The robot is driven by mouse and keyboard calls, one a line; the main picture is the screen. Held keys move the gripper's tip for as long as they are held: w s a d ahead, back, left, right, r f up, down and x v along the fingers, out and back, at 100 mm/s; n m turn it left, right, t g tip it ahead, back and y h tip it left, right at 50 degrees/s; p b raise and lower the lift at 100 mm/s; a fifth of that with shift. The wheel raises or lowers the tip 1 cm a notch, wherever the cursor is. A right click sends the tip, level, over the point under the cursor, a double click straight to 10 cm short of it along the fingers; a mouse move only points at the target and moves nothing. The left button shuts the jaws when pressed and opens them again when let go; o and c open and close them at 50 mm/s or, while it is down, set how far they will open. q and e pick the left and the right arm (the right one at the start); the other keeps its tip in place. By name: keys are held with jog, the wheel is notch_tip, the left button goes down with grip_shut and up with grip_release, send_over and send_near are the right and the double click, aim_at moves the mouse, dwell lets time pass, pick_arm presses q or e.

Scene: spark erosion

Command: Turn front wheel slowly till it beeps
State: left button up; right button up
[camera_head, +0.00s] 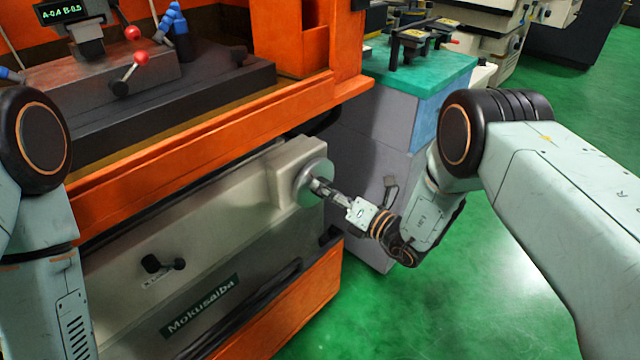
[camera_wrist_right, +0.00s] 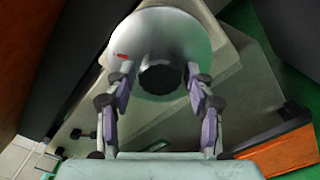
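The front wheel (camera_head: 309,182) is a round silver disc on the end of a beige housing on the machine's front. In the right wrist view the wheel (camera_wrist_right: 190,38) fills the top centre, with a dark round knob (camera_wrist_right: 160,76) standing out from it. My right gripper (camera_head: 328,190) is at the wheel's face. In the right wrist view its two fingers (camera_wrist_right: 160,72) stand apart on either side of the knob, with small gaps visible, so it looks open. My left arm shows at the left edge; its gripper is out of view.
A small display (camera_head: 66,11) reads about "A-0.4 B-0.5". Red-knobbed levers (camera_head: 133,57) stand on the machine top. The orange machine edge (camera_head: 220,131) runs above the wheel. A grey cabinet with a teal top (camera_head: 425,72) stands right behind the wheel. Green floor is free at lower right.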

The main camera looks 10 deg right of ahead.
jog(key=shift+o, duration=0.8)
jog(key=p+v, duration=0.3)
jog(key=v, duration=0.4)
jog(key=shift+s+d, duration=0.25)
jog(key=shift+s, duration=0.1)
dwell(0.3)
